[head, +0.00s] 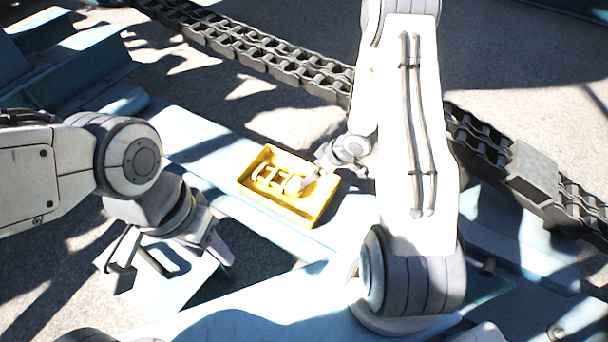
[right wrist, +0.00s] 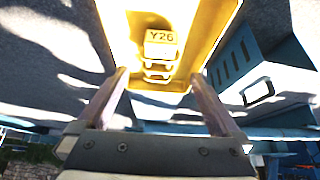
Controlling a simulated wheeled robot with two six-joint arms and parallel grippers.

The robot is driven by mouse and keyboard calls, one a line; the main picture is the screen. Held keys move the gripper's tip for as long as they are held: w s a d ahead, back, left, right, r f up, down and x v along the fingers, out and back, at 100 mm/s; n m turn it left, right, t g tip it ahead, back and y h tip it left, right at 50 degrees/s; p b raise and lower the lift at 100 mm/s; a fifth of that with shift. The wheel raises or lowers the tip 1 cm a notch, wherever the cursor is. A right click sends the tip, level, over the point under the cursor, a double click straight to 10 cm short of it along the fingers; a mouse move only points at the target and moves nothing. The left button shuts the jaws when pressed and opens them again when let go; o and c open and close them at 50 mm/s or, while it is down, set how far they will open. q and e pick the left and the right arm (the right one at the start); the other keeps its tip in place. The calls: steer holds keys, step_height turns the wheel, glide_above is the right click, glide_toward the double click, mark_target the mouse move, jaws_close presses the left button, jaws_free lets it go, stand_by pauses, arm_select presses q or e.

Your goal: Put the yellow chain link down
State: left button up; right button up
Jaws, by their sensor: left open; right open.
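A yellow tray (head: 321,207) lies on the pale blue beam at the middle of the head view. The yellow chain link (head: 272,179) lies inside it, showing as a ladder-like shape. In the right wrist view the link (right wrist: 160,48) carries the marking Y26 and sits within the tray's walls (right wrist: 118,30). My right gripper (head: 312,182) is at the tray's right side; its two fingers (right wrist: 162,76) stand apart, with the link beyond and between them. I cannot tell whether they touch it. My left gripper (head: 222,248) is open and empty, left of and nearer than the tray.
Blue steel beams (head: 65,60) stand at the far left. A pale plate (head: 165,280) lies below my left gripper. Bare beam surface shows left of the tray.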

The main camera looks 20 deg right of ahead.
steer(key=s+a+r+h, duration=0.1)
steer(key=a+r+h, duration=0.1)
steer(key=a+r, duration=0.35)
steer(key=s+a+r+h, duration=0.1)
steer(key=a+r+h, duration=0.15)
steer(key=r, duration=0.65)
steer(key=s+a+r+g+y, duration=0.1)
steer(key=s+a+r, duration=0.4)
steer(key=s, duration=0.6)
steer(key=s+a+r+g+y, duration=0.1)
steer(key=s+a+r+g, duration=0.2)
steer(key=s, duration=0.9)
step_height(320, 180, up, 2)
steer(key=a, duration=0.2)
steer(key=shift+a+r+g, duration=0.2)
steer(key=shift+a+g, duration=0.1)
steer(key=shift+g, duration=0.1)
steer(key=shift+s, duration=0.1)
step_height(320, 180, up, 38)
steer(key=p, duration=3.7)
steer(key=shift+f, duration=0.25)
